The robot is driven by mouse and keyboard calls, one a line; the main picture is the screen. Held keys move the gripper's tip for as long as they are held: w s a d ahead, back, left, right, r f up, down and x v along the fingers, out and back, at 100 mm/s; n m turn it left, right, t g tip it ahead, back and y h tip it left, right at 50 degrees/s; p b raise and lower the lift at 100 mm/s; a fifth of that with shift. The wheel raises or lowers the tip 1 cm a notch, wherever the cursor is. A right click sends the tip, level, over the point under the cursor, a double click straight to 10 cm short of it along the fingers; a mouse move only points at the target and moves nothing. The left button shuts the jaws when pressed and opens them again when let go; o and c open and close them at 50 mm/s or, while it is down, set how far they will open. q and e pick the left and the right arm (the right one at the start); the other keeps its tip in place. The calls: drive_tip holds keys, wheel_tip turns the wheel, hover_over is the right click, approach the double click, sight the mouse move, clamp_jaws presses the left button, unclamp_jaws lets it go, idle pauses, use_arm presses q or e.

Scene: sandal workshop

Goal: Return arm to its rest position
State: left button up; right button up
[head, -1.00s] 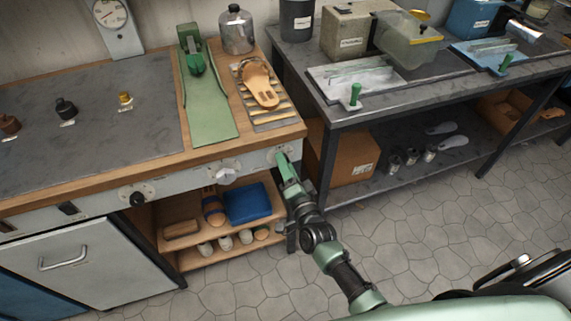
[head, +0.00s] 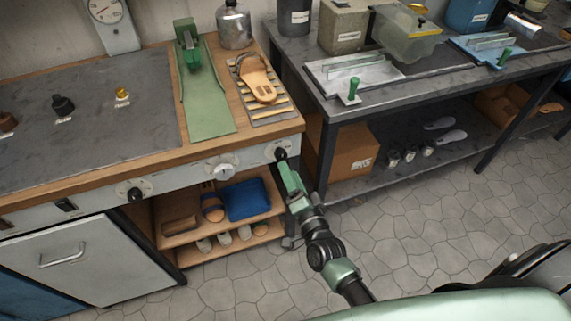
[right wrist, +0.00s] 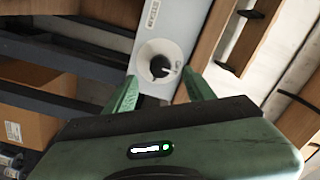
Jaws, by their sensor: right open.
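My right gripper (head: 287,172) is just below and in front of the rightmost black knob (head: 281,154) on the bench's front panel. In the right wrist view, my right gripper (right wrist: 160,92) is open and empty, its two green fingers apart. The knob (right wrist: 160,67) on its pale round dial shows beyond the fingertips, between them, with a gap to them. My right arm reaches forward from the lower right. My left gripper is not in view.
The workbench (head: 150,165) has more knobs along its front and an open shelf with a blue folded cloth (head: 246,199) beneath. A sandal (head: 258,80) lies on a slatted rack on top. A dark metal table (head: 430,85) stands at right. Stone floor (head: 420,225) is clear.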

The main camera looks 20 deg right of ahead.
drive_tip(key=shift+s, duration=1.2)
drive_tip(key=s+f+n+g, duration=0.3)
drive_tip(key=s+f, duration=0.2)
drive_tip(key=f, duration=0.5)
drive_tip(key=s+f+n+g+y, duration=0.1)
drive_tip(key=s+f+n+g, duration=0.3)
drive_tip(key=f, duration=0.6)
drive_tip(key=s+f+n+g, duration=0.1)
drive_tip(key=s+f+g, duration=0.1)
drive_tip(key=s+f, duration=0.6)
drive_tip(key=s+d+f+n+g, duration=0.2)
drive_tip(key=s+f, duration=0.3)
drive_tip(key=s, duration=0.3)
drive_tip(key=s+d+f+n+g+h, duration=0.1)
drive_tip(key=s+d+f+n+g, duration=0.1)
drive_tip(key=s+f, duration=0.3)
drive_tip(key=s+d+f+n+g, duration=0.2)
drive_tip(key=s+f+g, duration=0.2)
drive_tip(key=s, duration=0.9)
wheel_tip(320, 180, down, 2)
drive_tip(key=shift+f+n+h, duration=0.1)
drive_tip(key=shift+n+h, duration=0.2)
